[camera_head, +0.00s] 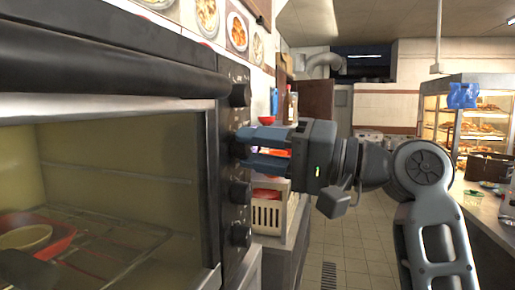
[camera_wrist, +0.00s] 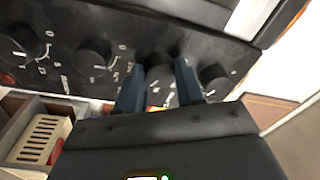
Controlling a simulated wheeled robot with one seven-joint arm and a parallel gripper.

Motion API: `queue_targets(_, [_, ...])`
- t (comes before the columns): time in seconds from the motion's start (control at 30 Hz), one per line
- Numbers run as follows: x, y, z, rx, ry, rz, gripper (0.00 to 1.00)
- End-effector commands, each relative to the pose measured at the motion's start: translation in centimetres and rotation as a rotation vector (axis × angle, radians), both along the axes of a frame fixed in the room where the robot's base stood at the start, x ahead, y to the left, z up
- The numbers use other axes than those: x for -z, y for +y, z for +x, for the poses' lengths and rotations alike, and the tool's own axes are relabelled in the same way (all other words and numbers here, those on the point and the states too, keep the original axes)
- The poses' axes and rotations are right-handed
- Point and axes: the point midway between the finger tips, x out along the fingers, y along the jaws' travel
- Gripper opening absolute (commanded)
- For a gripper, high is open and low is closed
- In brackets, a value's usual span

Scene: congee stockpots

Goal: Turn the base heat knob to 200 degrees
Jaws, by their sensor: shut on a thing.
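The oven's dark control panel (camera_head: 229,120) carries a column of black round knobs. My gripper (camera_head: 242,149) reaches in from the right with its two blue fingers around the second knob from the top. In the wrist view this knob (camera_wrist: 160,78) sits between the fingertips, and my gripper (camera_wrist: 159,68) is shut on it. The top knob (camera_head: 240,95) is free above, and the two lower knobs, one of them (camera_head: 240,192) just below my gripper, are also free. The panel markings are too small to read, so I cannot tell the knob's setting or which label it has.
The oven's glass door (camera_head: 120,190) is closed at left, with a red dish (camera_head: 40,232) on the rack inside. A cream basket (camera_head: 267,217) stands beyond the panel, below my gripper. A lit food cabinet (camera_head: 480,125) is at right. Tiled floor (camera_head: 350,250) shows between.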

Motion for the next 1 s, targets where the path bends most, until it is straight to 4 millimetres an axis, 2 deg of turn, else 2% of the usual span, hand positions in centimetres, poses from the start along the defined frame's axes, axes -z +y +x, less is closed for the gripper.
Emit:
queue_targets(0.03, [0.0, -0.1, 0.1, 0.002, 0.0, 0.0, 0.39])
queue_targets(0.3, [0.0, 0.0, 0.0, 0.001, 0.0, 0.0, 0.62])
queue_targets(0.57, [0.1, -0.3, -0.1, 0.002, -0.001, 0.0, 0.62])
queue_targets(0.67, [0.3, -1.2, -0.4, 0.004, -0.001, 0.0, 0.62])
queue_targets(1.0, [0.7, -5.9, -2.6, 0.003, -0.001, 0.0, 0.62])
